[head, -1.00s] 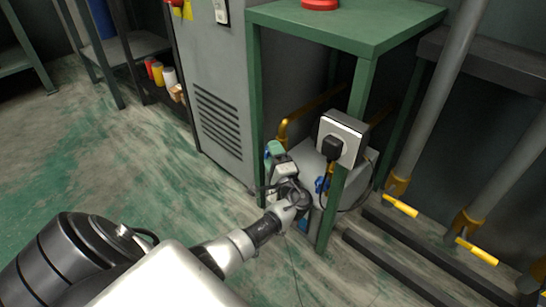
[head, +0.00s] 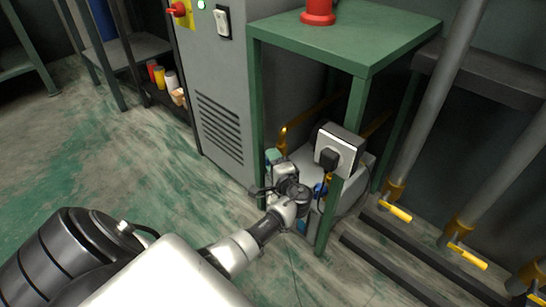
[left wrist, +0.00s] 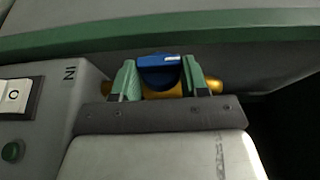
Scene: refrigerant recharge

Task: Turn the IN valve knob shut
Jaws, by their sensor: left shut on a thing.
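The blue IN valve knob (left wrist: 158,64) sits on a brass pipe in the left wrist view, beside a grey housing marked "IN" (left wrist: 69,72). My left gripper (left wrist: 160,80) has one green finger on each side of the knob and is shut on it. In the head view, my left gripper (head: 274,157) reaches low under the green table, and its green fingertip shows. The IN knob is hidden there by the gripper. Another blue part (head: 320,189) shows to the right of my wrist, on the grey machine (head: 352,172). My right gripper is out of view.
A green table (head: 350,32) stands over the machine, its front leg (head: 329,215) close to the right of my wrist. A grey cabinet (head: 222,90) stands to the left. The left floor is clear.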

